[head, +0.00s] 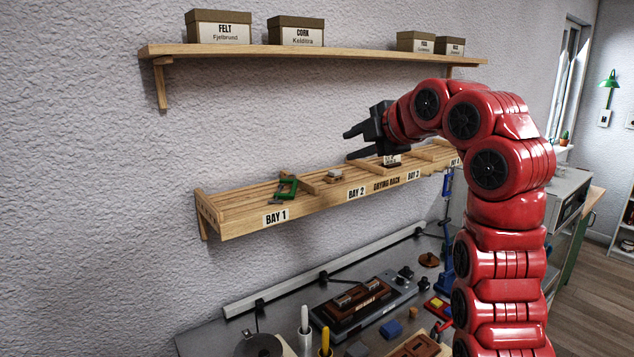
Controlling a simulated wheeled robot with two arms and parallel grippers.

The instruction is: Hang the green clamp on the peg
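The green clamp (285,191) lies on the slatted drying rack (241,208) in Bay 1, beside the divider before Bay 2. My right gripper (354,143) is above the rack around Bay 2 and Bay 3, its fingers pointing left. Its two dark fingers are apart with nothing seen between them. It is to the right of the clamp, higher and clear of it. My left gripper is not in view. I cannot make out a bare peg; my red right arm hides part of the right side.
A small wooden block piece (333,176) sits in Bay 2. An upper shelf (300,51) with labelled boxes runs above. The grey bench (214,340) below holds a dark fixture (350,305), colored blocks and tools. A blue tool (448,184) shows beside my arm.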

